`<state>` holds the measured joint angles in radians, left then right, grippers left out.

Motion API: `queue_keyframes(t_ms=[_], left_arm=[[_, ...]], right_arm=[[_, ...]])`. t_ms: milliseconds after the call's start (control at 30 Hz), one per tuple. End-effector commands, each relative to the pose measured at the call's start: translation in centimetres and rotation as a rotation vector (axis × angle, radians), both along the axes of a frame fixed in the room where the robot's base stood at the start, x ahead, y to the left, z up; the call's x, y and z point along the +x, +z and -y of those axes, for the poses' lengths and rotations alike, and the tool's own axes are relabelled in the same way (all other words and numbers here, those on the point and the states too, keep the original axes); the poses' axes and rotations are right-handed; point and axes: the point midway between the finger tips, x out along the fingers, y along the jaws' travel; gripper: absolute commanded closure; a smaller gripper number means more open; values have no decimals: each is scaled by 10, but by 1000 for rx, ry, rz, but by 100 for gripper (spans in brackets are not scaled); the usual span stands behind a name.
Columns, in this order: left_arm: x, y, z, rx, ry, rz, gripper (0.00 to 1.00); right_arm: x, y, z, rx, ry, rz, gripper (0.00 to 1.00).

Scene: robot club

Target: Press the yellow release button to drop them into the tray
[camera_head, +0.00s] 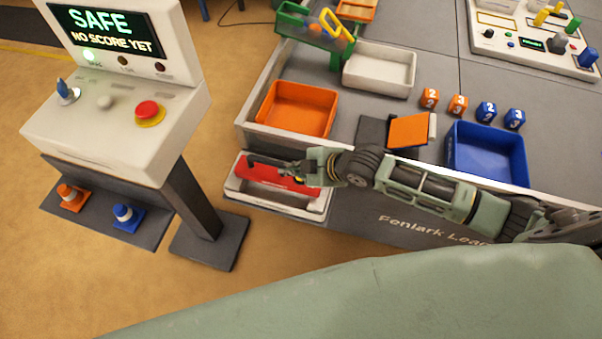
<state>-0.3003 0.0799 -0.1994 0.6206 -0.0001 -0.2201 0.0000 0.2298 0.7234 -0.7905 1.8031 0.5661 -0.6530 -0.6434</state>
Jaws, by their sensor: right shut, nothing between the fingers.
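My right gripper (285,168) comes in from the right and is shut and empty. It is over a red part (262,174) inside a low white tray (300,206) at the table's front edge; I cannot tell if it touches. A small yellow spot (287,177) shows by the fingers, too small to identify as the release button. My left gripper is not in view.
An orange bin (297,108) is at left. A console (120,125) with a red button (148,112) reads SAFE. A control board (530,35) is at back right.

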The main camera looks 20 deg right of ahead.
Motion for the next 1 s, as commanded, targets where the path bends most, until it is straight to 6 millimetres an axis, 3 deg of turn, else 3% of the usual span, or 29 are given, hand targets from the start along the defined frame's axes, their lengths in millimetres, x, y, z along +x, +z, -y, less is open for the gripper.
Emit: queue_keyframes(t_ms=[1000], left_arm=[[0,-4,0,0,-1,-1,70]], right_arm=[[0,-12,0,0,0,0,100]])
